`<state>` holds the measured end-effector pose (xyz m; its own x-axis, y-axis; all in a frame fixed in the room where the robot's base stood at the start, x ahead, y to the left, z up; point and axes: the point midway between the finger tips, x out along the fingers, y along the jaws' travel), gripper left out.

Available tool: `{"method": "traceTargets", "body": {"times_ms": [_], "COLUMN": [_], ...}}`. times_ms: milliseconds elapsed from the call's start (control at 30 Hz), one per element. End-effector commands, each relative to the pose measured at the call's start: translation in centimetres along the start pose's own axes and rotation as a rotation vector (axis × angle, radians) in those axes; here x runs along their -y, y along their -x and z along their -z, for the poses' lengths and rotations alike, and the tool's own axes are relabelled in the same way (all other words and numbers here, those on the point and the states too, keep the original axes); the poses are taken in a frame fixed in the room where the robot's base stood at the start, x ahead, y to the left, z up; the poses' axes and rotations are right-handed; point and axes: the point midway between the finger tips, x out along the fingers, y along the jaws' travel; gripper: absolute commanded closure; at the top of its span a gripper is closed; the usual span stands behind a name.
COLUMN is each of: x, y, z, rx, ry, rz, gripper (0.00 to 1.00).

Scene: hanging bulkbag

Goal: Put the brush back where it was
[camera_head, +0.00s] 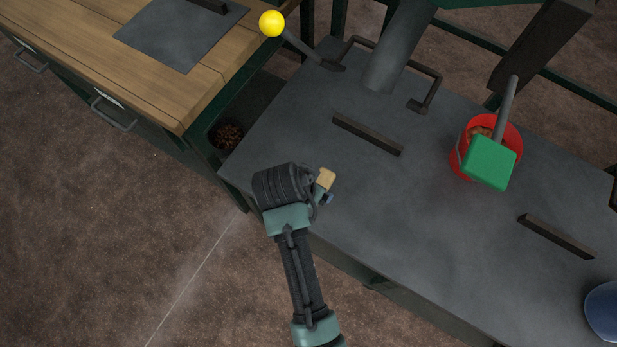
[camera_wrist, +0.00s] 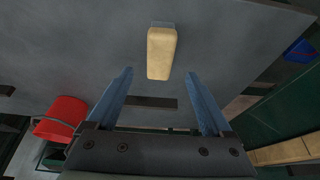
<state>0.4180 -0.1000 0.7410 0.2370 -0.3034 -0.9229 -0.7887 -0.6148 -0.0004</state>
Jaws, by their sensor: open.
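The brush (camera_head: 325,179) shows as a tan wooden block at the near left part of the grey table, just beyond my gripper (camera_head: 328,198). In the wrist view the brush (camera_wrist: 162,55) is centred in front of the gap between my two blue fingers (camera_wrist: 158,77), with a pale strip at its far end. My gripper is open and the fingers are apart on either side of the line to the brush. I cannot tell whether the fingertips reach beside it. My wrist hides part of the brush and fingers in the head view.
The grey table (camera_head: 400,220) carries dark bars (camera_head: 367,135) and (camera_head: 556,236). A yellow ball (camera_head: 272,23) tops a lever at the back. A wooden workbench (camera_head: 130,55) stands left. A blue object (camera_head: 603,310) is at the right.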

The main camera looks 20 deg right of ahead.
Motion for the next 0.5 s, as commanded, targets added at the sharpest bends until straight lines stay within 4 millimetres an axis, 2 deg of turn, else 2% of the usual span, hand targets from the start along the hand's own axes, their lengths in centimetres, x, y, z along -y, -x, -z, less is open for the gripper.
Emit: {"method": "traceTargets", "body": {"times_ms": [33, 200, 500], "x": [0.0, 0.0, 0.0], "y": [1.1, 3.0, 3.4], "z": [0.1, 0.0, -0.1], "rx": [-0.001, 0.0, 0.001], "ry": [0.0, 0.001, 0.001], "rz": [0.001, 0.001, 0.0], "gripper": [0.15, 0.15, 0.15]}}
